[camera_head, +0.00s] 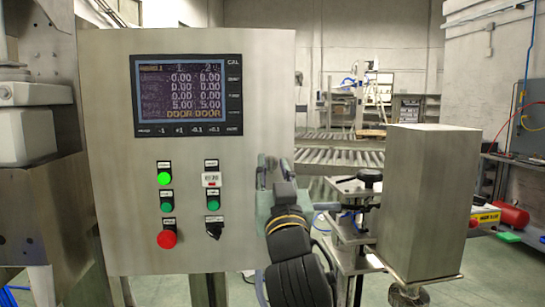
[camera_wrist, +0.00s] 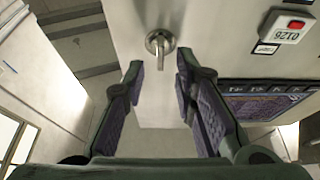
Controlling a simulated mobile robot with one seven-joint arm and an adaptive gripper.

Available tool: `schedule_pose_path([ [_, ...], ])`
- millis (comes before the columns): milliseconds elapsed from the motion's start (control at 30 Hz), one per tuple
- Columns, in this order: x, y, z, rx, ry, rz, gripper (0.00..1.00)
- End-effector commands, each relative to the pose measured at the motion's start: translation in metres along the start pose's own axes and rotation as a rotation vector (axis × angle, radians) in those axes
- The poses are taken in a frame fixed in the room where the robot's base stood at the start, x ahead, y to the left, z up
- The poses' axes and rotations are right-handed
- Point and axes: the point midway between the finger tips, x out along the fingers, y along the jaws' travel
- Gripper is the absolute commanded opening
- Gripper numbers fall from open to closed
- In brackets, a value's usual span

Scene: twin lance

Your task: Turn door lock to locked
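A round metal lock with a short lever (camera_wrist: 160,43) is on the steel panel in the wrist view, its lever pointing toward the bottom of that picture. I take it to be the door lock; its label is not readable. My gripper (camera_wrist: 160,73) is open and empty, its two green fingertips apart on either side of the lever's line. The lever's tip shows near the gap, and no contact is visible. In the head view my gripper (camera_head: 273,170) is at the panel's right edge, and I cannot make out the lock behind it.
The steel control panel (camera_head: 120,240) carries a display (camera_head: 182,90), a red button (camera_head: 166,239), green buttons, a black knob (camera_head: 213,229) and a counter (camera_wrist: 290,27). A tall steel box (camera_head: 420,190) stands at the right. Roller conveyors (camera_head: 340,155) lie behind.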

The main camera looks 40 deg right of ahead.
Motion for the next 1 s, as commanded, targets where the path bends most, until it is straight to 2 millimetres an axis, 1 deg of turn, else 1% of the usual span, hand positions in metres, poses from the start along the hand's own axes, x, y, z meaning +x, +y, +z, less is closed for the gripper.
schedule_pose_path([
  [33, 0.0064, 0.0001, -0.002, 0.0, 0.0, 0.0, 0.26],
  [133, 0.0132, 0.0001, -0.0005, 0.0, -0.001, 0.0, 0.26],
  [467, 0.0157, -0.0002, 0.0004, 0.0, 0.001, -0.001, 0.26],
  [833, 0.0155, 0.0008, 0.0003, 0.0, 0.001, 0.002, 0.01],
  [1000, 0.0154, 0.0019, 0.0003, 0.0, 0.001, 0.004, 0.0],
])
